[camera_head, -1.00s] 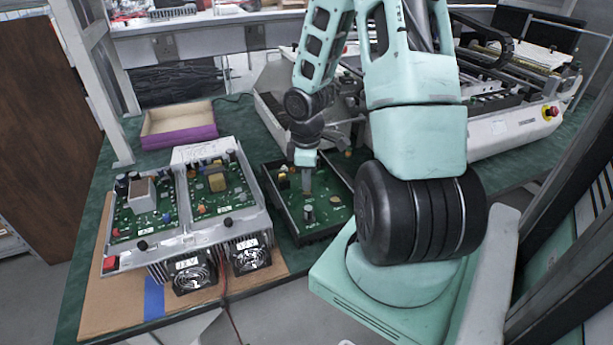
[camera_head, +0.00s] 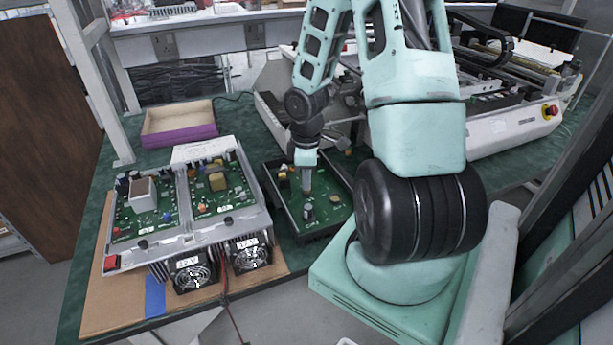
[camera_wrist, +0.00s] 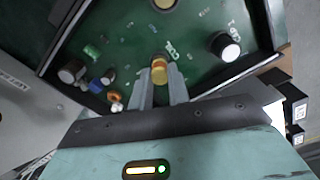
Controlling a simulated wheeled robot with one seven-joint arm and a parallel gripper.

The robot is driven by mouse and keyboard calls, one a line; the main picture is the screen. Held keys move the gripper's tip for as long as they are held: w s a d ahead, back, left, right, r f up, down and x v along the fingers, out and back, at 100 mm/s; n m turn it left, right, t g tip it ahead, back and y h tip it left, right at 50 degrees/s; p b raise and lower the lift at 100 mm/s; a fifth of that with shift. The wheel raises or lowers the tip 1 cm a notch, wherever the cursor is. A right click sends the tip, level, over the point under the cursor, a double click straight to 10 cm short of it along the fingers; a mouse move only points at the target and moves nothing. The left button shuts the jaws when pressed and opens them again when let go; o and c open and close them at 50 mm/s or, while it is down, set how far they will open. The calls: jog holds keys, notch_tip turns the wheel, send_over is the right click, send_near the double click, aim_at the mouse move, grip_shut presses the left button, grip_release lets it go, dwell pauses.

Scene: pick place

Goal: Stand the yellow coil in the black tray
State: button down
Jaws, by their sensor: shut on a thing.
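The black tray (camera_head: 271,204) stands on the bench, with a green circuit board inside it; its wall also shows in the wrist view (camera_wrist: 62,42). My gripper (camera_head: 307,188) points down over the board. In the wrist view my gripper (camera_wrist: 160,80) is shut on the yellow coil (camera_wrist: 159,71), a small yellow-orange cylinder between the fingertips. The coil is over the board, within the tray walls. I cannot tell whether its lower end touches the board. In the head view the coil is too small to make out clearly at the fingertips.
A dark and silver capacitor (camera_head: 308,212) stands on the board near my fingers; it also shows in the wrist view (camera_wrist: 226,47). Several small parts (camera_wrist: 90,75) sit along the other side. A grey power-supply unit (camera_head: 262,224) is left of the tray. A purple-sided box (camera_head: 180,139) stands behind.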

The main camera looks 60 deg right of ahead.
jog(key=shift+f, duration=0.35)
dwell(0.5)
jog(key=c, duration=1.3)
grip_release()
jog(key=c, duration=0.3)
notch_tip(320, 180, up, 7)
jog(key=p, duration=0.7)
